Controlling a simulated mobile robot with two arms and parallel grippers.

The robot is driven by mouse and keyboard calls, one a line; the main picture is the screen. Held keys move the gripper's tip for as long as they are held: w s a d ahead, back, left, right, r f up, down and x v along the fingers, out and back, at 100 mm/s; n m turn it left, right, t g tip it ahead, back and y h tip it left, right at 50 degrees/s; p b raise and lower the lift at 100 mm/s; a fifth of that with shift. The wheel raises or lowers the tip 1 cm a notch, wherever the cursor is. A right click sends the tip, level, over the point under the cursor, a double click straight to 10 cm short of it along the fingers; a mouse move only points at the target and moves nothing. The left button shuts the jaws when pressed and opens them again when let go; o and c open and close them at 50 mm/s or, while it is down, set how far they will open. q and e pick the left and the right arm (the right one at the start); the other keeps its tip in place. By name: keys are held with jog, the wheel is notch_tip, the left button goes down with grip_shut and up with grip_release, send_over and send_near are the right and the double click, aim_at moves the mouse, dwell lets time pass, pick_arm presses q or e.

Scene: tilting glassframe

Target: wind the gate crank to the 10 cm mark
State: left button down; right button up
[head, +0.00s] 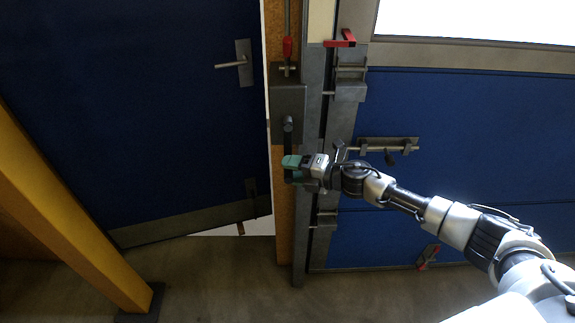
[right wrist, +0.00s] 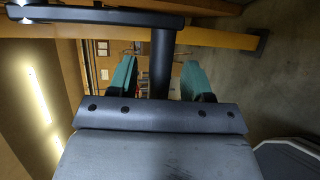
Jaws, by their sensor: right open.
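The gate crank (head: 287,139) is a dark arm hanging about straight down from a hub on a grey gearbox (head: 287,94) on the post between the two blue doors. My right gripper (head: 291,163) is at its lower end, with teal fingers. In the right wrist view the crank arm (right wrist: 95,17) runs across the top, and its dark handle (right wrist: 162,62) stands between the two open fingers of my right gripper (right wrist: 158,76), with a gap on each side. I cannot make out a 10 cm mark. My left gripper is out of view.
A blue door (head: 135,110) with a lever handle (head: 232,64) is at left, behind a yellow beam (head: 75,170). A blue panelled gate (head: 470,130) with a bolt (head: 385,147) is at right. A red lever (head: 341,40) sits above. The concrete floor (head: 225,275) in front is clear.

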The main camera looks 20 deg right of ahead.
jog(key=shift+x, duration=0.75)
grip_shut()
